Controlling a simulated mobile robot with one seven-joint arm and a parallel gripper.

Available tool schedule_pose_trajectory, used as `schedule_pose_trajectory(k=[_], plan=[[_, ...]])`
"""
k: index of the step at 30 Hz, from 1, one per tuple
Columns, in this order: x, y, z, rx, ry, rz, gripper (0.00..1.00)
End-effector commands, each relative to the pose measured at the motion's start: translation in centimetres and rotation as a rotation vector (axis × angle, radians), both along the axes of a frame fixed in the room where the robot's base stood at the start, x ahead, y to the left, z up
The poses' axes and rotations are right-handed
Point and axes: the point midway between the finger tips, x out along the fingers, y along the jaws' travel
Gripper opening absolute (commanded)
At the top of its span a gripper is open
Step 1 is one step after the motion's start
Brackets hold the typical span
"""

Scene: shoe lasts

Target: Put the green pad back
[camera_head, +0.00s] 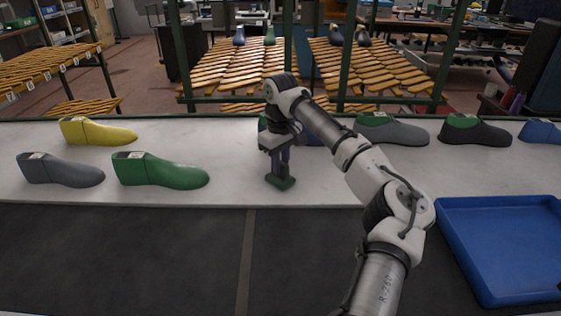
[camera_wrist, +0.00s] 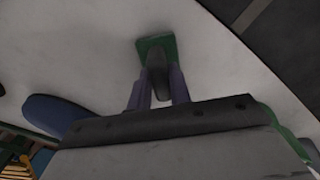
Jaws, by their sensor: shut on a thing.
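The green pad (camera_head: 281,183) is a small green plate with a dark grey grip on top. My gripper (camera_head: 281,165) points down over the white bench and is shut on that grip. In the wrist view the pad (camera_wrist: 157,46) shows beyond the fingers, with its grip (camera_wrist: 156,82) between them. The pad is level with or very close to the bench top; I cannot tell if it touches.
The white bench (camera_head: 235,192) carries a green last (camera_head: 160,172), a grey one (camera_head: 60,171) and a yellow one (camera_head: 97,132) to the left. Behind my gripper and to the right stand several more lasts (camera_head: 392,131). A blue tray (camera_head: 447,245) lies at front right.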

Motion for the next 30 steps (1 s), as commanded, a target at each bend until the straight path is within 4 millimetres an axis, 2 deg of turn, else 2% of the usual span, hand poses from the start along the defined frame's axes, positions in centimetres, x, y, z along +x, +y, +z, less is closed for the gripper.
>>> schedule_pose_trajectory(k=[1, 2, 6, 15, 19, 23, 30], plan=[[0.0, 0.0, -0.2, 0.001, 0.001, 0.001, 0.00], [0.0, 0.0, -0.2, 0.000, 0.000, 0.001, 0.22], [0.0, 0.0, -0.1, 0.000, 0.000, 0.001, 0.41], [0.0, 0.0, -0.1, 0.000, 0.000, 0.001, 0.41], [0.1, 0.1, 0.8, 0.001, -0.002, 0.000, 0.41], [0.0, 0.1, 3.1, 0.001, -0.002, 0.001, 0.41], [0.1, 0.1, 8.5, 0.000, -0.003, 0.001, 0.41]])
